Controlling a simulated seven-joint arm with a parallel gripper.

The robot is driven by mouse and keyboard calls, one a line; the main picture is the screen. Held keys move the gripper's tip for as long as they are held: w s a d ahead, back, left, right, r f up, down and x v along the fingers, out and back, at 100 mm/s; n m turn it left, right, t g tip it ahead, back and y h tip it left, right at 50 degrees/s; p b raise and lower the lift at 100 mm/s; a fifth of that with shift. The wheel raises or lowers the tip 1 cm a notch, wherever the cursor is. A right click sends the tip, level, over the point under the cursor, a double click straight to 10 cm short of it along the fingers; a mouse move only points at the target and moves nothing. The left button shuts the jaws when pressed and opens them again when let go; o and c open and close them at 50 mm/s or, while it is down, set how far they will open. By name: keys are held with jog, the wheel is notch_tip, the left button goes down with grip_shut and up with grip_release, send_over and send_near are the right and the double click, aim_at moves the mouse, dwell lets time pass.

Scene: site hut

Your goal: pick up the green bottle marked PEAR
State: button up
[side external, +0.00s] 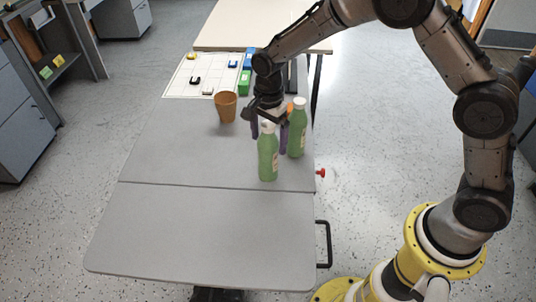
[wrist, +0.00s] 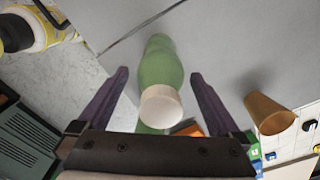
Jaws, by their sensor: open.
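A green bottle (side external: 268,158) with a white cap stands upright on the grey table. A second green bottle (side external: 297,132) stands behind it to the right. I cannot read a PEAR mark on either. My gripper (side external: 269,144) is open and points down at the front bottle, its purple fingers near the bottle's upper part. In the wrist view, one green bottle (wrist: 158,62) shows between the spread fingers (wrist: 160,75), with a gap on both sides. Its white cap faces the camera. More green shows below that cap, partly hidden by the gripper's body.
An orange-brown cup (side external: 225,107) stands left of my gripper. An orange object (side external: 290,108) is close behind the bottles. Green and blue boxes (side external: 245,80) and a white gridded sheet (side external: 190,84) lie at the back. The front table half (side external: 200,235) is clear.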

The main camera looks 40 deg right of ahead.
grip_shut()
dwell(0.5)
